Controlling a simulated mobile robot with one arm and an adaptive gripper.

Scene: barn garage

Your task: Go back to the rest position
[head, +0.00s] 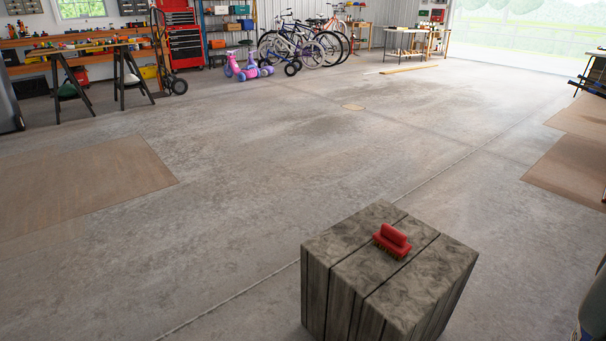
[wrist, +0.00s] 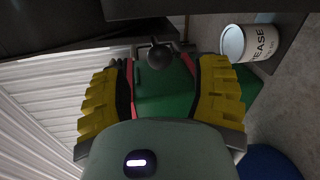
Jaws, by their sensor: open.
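My gripper (wrist: 160,78) shows in the wrist view, its two yellow-padded fingers spread wide apart. A dark green surface shows behind and between the fingers, with a dark round knob-like thing (wrist: 161,55) at its top. I see nothing clamped between the pads. The gripper does not show in the head view. There, a red-backed brush (head: 393,241) lies on top of a grey wooden crate (head: 338,251), apart from my gripper.
In the wrist view, a white can (wrist: 233,43) with a partly hidden label and a blue round thing (wrist: 268,163) are near the right finger. In the head view, workbenches, bicycles (head: 305,45) and a pink toy (head: 247,68) line the back. The concrete floor (head: 240,190) is mostly clear.

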